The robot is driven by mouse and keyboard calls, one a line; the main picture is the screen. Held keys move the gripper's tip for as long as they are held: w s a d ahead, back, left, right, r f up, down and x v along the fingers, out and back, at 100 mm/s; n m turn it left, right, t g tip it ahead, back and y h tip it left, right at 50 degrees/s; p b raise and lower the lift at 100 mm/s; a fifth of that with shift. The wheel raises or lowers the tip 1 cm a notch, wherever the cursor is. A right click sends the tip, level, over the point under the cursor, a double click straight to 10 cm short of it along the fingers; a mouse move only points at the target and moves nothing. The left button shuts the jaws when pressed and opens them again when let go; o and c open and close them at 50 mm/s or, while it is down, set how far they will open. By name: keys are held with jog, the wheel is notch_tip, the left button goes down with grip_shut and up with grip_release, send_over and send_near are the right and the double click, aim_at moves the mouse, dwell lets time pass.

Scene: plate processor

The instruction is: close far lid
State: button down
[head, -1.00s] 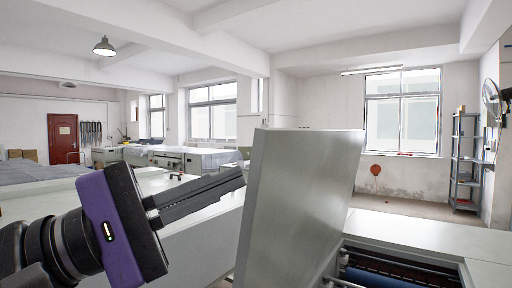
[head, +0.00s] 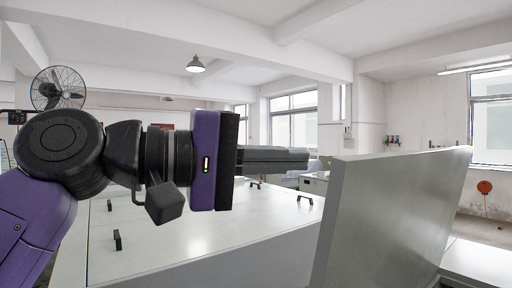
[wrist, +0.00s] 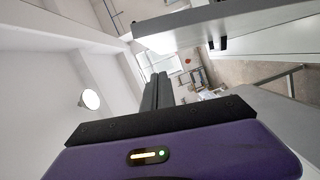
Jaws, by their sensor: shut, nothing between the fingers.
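The open lid (head: 385,225) is a large grey-white panel standing tilted upright at the right of the head view. In the wrist view the lid (wrist: 225,22) crosses the top right, seen along its edge, with a small dark handle on it. My gripper (head: 306,160) is shut and empty, pointing right toward the lid's upper left edge. In the wrist view my fingers (wrist: 157,80) point away, with the lid's edge above them. I cannot tell a gap from contact exactly, but the fingertips look apart from the lid. The opening beneath the lid is hidden in the head view.
A long white machine top (head: 200,240) with several black handles lies below my arm. A flat white surface (head: 480,264) is at the lower right. A standing fan (head: 58,88) is behind my arm at the left.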

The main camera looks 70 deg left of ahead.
jog(key=w+d, duration=0.1)
jog(key=d+p, duration=0.1)
jog(key=w+d, duration=0.1)
jog(key=d, duration=0.1)
jog(key=shift+w+f, duration=0.3)
jog(key=shift+f, duration=0.1)
